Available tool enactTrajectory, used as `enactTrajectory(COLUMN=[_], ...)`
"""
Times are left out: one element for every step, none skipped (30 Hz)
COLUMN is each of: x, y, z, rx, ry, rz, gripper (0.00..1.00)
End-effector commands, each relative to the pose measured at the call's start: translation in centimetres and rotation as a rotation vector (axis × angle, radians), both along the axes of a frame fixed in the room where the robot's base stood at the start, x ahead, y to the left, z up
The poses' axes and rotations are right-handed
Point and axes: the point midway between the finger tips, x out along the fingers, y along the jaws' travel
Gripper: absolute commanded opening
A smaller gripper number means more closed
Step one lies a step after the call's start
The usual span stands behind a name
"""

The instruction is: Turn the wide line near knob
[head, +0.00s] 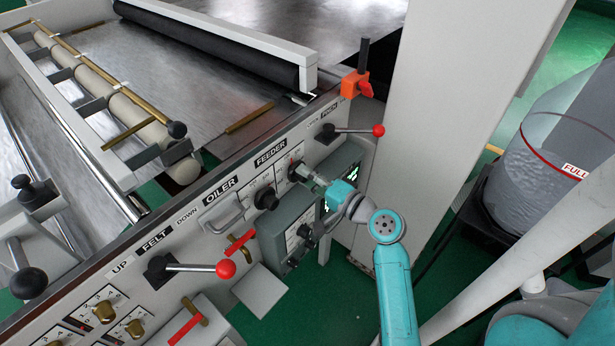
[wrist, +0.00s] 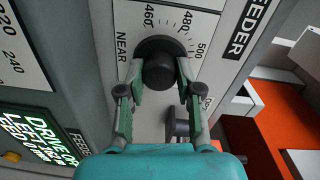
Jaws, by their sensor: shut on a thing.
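A round black knob (wrist: 159,72) on a pale panel plate shows in the wrist view, beside the word NEAR and a scale marked 460, 480 and 500. My gripper (wrist: 160,68) has one finger on each side of this knob and is shut on it. In the head view my gripper (head: 305,174) reaches the same knob (head: 295,169), partly hidden, on the FEEDER part of the panel. I cannot read its pointer position.
A red-ball lever (head: 378,131) juts out above, with an orange bracket (head: 356,85). A grey control box (head: 290,222) stands out below my gripper.

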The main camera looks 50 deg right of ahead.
Motion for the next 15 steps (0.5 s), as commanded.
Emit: enactTrajectory(x=[-0.01,-0.01,-0.01,-0.01,-0.01,-0.01,-0.01,-0.01,-0.01,-0.01,-0.01,-0.01,-0.01,-0.01,-0.01], y=[-0.04,-0.04,-0.05,-0.05,-0.05,-0.05,-0.05,-0.05,-0.04,-0.04,-0.04,-0.04,-0.03,-0.03,-0.03], z=[-0.06,-0.06,-0.07,-0.07,-0.07,-0.07,-0.07,-0.07,-0.07,-0.06,-0.06,-0.05,-0.06,-0.05,-0.05], rx=[0.000,0.000,0.000,0.000,0.000,0.000,0.000,0.000,-0.001,-0.001,-0.001,-0.001,-0.001,-0.001,-0.001], ry=[0.001,0.001,0.001,0.001,0.001,0.002,0.002,0.002,0.001,0.001,0.001,0.001,0.001,0.001,0.001], rz=[-0.001,-0.001,-0.001,-0.001,-0.001,-0.001,-0.001,-0.001,-0.001,-0.001,-0.001,-0.001,-0.001,-0.001,-0.001], gripper=[0.00,0.00,0.00,0.00,0.00,0.00,0.00,0.40,0.50,0.57,0.60,0.60,0.60,0.60,0.60])
